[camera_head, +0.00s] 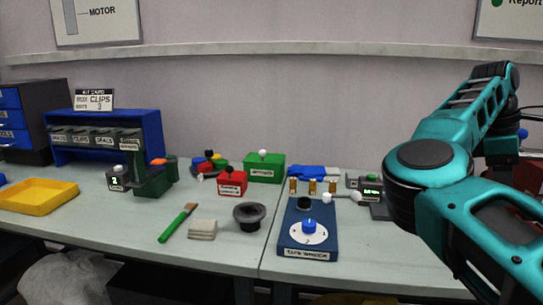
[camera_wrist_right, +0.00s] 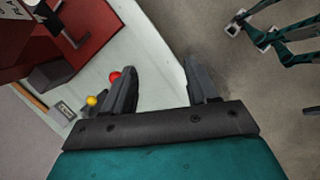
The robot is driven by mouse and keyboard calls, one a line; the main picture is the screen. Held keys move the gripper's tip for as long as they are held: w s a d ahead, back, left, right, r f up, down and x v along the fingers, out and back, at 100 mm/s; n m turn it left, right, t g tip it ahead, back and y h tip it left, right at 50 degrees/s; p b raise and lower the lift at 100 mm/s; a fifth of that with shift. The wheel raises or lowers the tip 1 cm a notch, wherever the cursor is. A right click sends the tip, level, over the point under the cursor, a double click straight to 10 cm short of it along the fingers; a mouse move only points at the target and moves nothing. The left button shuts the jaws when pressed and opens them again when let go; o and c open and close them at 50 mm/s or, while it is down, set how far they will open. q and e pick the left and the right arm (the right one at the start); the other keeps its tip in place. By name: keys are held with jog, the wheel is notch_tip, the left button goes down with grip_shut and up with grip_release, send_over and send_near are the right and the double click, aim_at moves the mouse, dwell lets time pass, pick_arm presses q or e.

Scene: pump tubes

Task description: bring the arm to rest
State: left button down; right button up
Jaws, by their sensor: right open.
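My right arm (camera_head: 425,165) is teal and dark grey, bent, and stands over the right part of the bench in the head view. Its gripper lies outside that view. In the right wrist view my right gripper (camera_wrist_right: 163,82) is open and its dark fingers are wide apart with nothing between them. The fingers show over the pale bench edge (camera_wrist_right: 160,60), with the floor to the right. My left arm and gripper are not in view.
A blue panel with a dial (camera_head: 297,253), a dark funnel-like cup (camera_head: 249,215), a green-handled brush (camera_head: 178,222), a yellow tray (camera_head: 38,204) and a blue rack (camera_head: 150,128) stand on the bench. A red block (camera_wrist_right: 90,35) and a yellow knob (camera_wrist_right: 91,101) show near the right gripper.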

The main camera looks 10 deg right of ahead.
jog(key=s+d+r+n+g+h, duration=0.3)
jog(key=s+d+n+g+h, duration=0.45)
jog(key=d+h, duration=0.55)
jog(key=w+a+r+n+t+h+p, duration=0.15)
jog(key=w+a+n+t+h, duration=0.35)
jog(key=a+n+t+h, duration=0.5)
jog(key=w+a+f+n+t+y, duration=0.4)
jog(key=a+f+n+t+y, duration=0.5)
jog(key=n, duration=0.8)
jog(key=w+a+f+n+t+y, duration=0.3)
jog(key=a+f+n+t+y, duration=0.4)
jog(key=n+t+y, duration=0.7)
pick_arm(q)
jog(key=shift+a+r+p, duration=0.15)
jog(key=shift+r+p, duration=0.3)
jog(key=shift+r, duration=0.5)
pick_arm(e)
jog(key=s+a+f+n+g+y, duration=0.1)
jog(key=s+a+f+n+g, duration=0.3)
jog(key=s+a+f+n, duration=0.1)
jog(key=s+a+f+n+g+y, duration=0.2)
jog(key=s+a+f+n+g, duration=0.2)
jog(key=f, duration=0.8)
jog(key=s+a+f+n+g+y, duration=0.2)
jog(key=s+a+f+n+g, duration=0.3)
jog(key=s+a+f+n, duration=0.3)
jog(key=s+a+f, duration=0.1)
jog(key=s, duration=0.2)
jog(key=shift+s+f, duration=0.2)
jog(key=shift+s, duration=0.1)
